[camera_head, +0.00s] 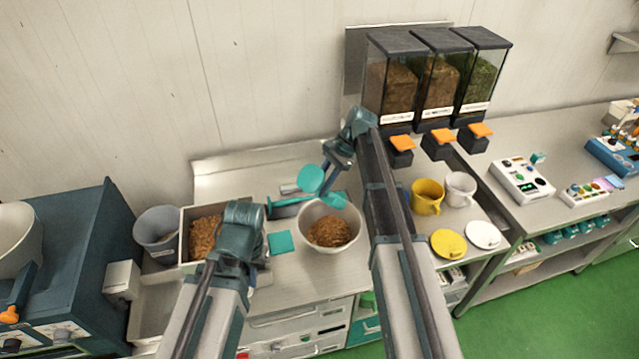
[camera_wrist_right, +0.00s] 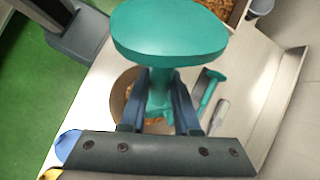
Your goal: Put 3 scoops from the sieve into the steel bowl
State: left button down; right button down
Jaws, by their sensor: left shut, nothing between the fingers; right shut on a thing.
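The pale steel bowl (camera_head: 304,240) stands mid-table with brown crumbly pieces inside; part of it shows behind the fingers in the right wrist view (camera_wrist_right: 121,84). The sieve appears to be the square-walled box (camera_head: 187,222) at left, holding similar brown pieces. My right gripper (camera_head: 330,181) is shut on a teal scoop (camera_wrist_right: 170,30) above the bowl's back edge. The scoop's broad head faces the wrist camera, and whether it carries anything is hidden. My left gripper (camera_head: 243,247) is shut and empty, just right of the sieve and partly covering it.
A teal tool (camera_head: 290,207) lies behind the bowl, and a flat teal square (camera_head: 280,242) lies left of it. A grey bucket (camera_head: 157,236) stands far left. Dispensers (camera_head: 436,85) stand at the back, with yellow (camera_head: 427,197) and white mugs (camera_head: 460,189) at right.

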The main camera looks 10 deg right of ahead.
aim_at(321, 175)
jog(key=r+t+h+p, duration=0.1)
jog(key=h+p, duration=0.1)
jog(key=r+t+h+p, duration=0.1)
jog(key=h+p, duration=0.1)
jog(key=shift+s+a+r+n+t, duration=0.15)
jog(key=shift+s+r+n+t, duration=0.15)
jog(key=shift+s+t, duration=0.1)
jog(key=shift+r+t+h+p, duration=0.25)
jog(key=shift+t+h+p, duration=0.2)
jog(key=shift+t+h, duration=0.55)
jog(key=h, duration=0.1)
jog(key=t+h, duration=0.1)
jog(key=shift+w+r+n+h, duration=0.3)
jog(key=shift+r+h, duration=0.05)
jog(key=shift+h, duration=0.05)
jog(key=shift+w+r, duration=0.1)
jog(key=shift+r, duration=0.05)
